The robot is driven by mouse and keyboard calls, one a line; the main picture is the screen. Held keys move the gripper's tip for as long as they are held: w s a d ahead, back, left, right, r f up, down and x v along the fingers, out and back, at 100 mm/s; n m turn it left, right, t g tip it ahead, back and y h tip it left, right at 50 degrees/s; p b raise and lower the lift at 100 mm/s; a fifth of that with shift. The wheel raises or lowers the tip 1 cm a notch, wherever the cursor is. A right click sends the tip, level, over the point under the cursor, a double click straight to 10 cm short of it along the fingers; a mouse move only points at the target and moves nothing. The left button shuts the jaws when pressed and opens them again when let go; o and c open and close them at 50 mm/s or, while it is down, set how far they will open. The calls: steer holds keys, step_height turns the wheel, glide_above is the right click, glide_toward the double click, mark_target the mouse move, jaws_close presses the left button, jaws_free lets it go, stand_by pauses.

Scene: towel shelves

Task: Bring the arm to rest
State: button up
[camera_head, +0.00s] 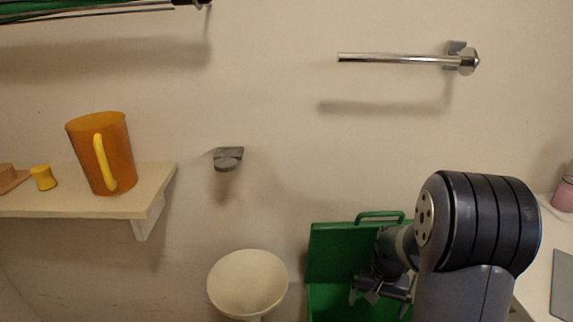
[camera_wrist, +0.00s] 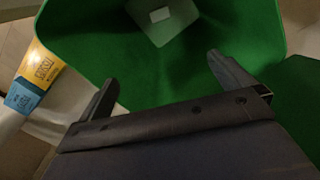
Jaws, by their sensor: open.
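My gripper (camera_head: 381,292) is low at the right of the head view, in front of a green bin (camera_head: 330,255) with a handle on top. My dark arm rises to the right of it and hides part of the bin. In the wrist view my gripper (camera_wrist: 165,85) has its two fingers wide apart with nothing between them. The green bin (camera_wrist: 190,60) opens beyond the fingers, and a small pale patch shows at its bottom.
A white bowl (camera_head: 248,283) stands left of the bin. A metal bar (camera_head: 400,59) juts from the wall. A yellow and blue box (camera_wrist: 35,75) lies left of the bin.

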step_height(320, 180, down, 4)
steer(key=b, duration=0.1)
step_height(320, 180, up, 5)
steer(key=p, duration=0.4)
steer(key=shift+p, duration=0.4)
